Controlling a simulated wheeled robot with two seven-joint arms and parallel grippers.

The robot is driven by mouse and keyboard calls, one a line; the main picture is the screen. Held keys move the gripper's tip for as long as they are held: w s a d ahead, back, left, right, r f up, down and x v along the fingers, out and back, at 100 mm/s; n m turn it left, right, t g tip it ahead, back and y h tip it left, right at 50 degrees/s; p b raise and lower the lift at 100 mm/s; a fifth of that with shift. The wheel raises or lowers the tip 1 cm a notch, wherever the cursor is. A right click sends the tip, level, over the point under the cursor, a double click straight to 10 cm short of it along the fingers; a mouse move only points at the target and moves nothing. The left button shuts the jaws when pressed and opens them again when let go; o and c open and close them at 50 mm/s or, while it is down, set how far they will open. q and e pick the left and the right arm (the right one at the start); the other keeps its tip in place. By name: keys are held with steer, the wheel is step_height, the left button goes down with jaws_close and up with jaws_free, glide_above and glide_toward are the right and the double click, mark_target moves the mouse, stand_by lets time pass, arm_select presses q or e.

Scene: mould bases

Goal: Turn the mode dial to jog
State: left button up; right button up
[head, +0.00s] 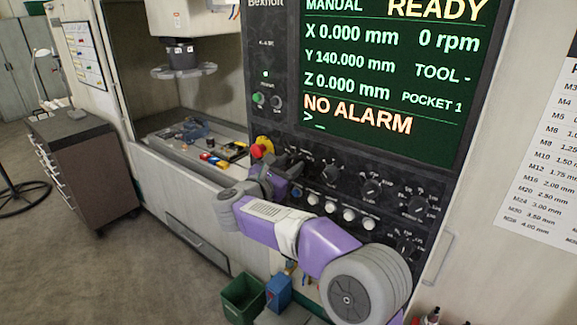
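The machine's control panel carries several black dials with white marks: one dial (330,173) just right of my gripper, another dial (371,188), a third (418,206) at the right and a lower one (407,246). Their labels are too small to read, so I cannot tell which is the mode dial. The screen (385,75) reads MANUAL, READY and NO ALARM. My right gripper (291,167) is at the panel's left part, close to its face. Its fingers are small and dark against the panel, and whatever lies behind them is hidden. My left gripper is out of view.
A red emergency button (258,151) on yellow sits just left of my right gripper. A row of white buttons (331,207) runs below the dials, partly beside my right arm. The machine's open work area (195,140) is at left, a drawer cabinet (85,165) farther left.

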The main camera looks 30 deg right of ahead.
steer(key=c, duration=0.5)
steer(key=shift+c, duration=0.2)
steer(key=shift+n, duration=0.4)
steer(key=shift+n+b, duration=0.6)
steer(key=shift+n, duration=0.5)
steer(key=n, duration=0.3)
steer(key=shift+w, duration=0.1)
steer(key=n+p, duration=0.1)
steer(key=n, duration=0.3)
steer(key=shift+a+r+n, duration=0.1)
steer(key=shift+n, duration=0.3)
steer(key=n+g+p, duration=0.1)
steer(key=n+p, duration=0.1)
steer(key=n, duration=0.2)
steer(key=shift+w, duration=0.1)
steer(key=shift+n, duration=0.3)
